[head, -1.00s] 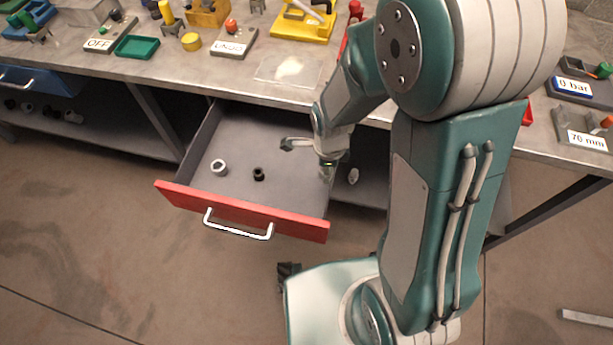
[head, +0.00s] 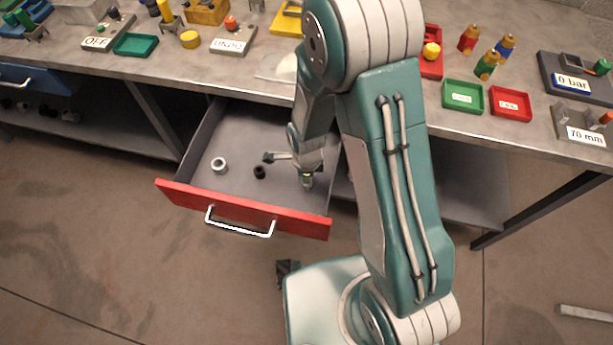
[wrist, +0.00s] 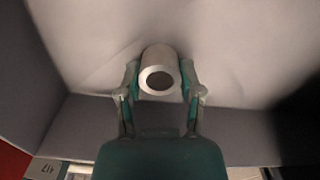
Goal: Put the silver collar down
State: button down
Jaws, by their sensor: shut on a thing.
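A silver collar (wrist: 160,59) shows in the wrist view, with its dark open end facing the camera. My gripper (wrist: 160,76) is shut on it, one finger on each side. In the head view my gripper (head: 307,181) points down at the right part of the open red-fronted drawer (head: 215,203). The held collar is hardly visible there. Whether it touches the drawer floor cannot be told.
A pale ring-shaped part (head: 219,165) and a small black part (head: 260,172) stand in the drawer, left of my gripper. The drawer floor between them and the front is bare. The workbench (head: 210,67) above holds trays and labelled fixtures.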

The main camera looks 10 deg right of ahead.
jog(key=shift+f, duration=0.1)
jog(key=shift+c, duration=1.3)
grip_release()
jog(key=shift+d, duration=0.1)
jog(key=s+d+r+n+t, duration=0.1)
jog(key=d+r+n, duration=0.15)
jog(key=r, duration=0.65)
jog(key=s+d+r+n+t, duration=0.1)
jog(key=r+n, duration=0.3)
jog(key=r, duration=0.5)
jog(key=s+d+r+n+t, duration=0.1)
jog(key=s+d+r+n, duration=0.15)
jog(key=r, duration=0.65)
jog(key=s+d+r+n+t, duration=0.2)
jog(key=s+d+r+n, duration=0.2)
jog(key=s+r+n, duration=0.4)
jog(key=n, duration=0.2)
jog(key=shift+d+n+t, duration=0.2)
jog(key=shift+n+t, duration=0.1)
jog(key=shift+n, duration=0.1)
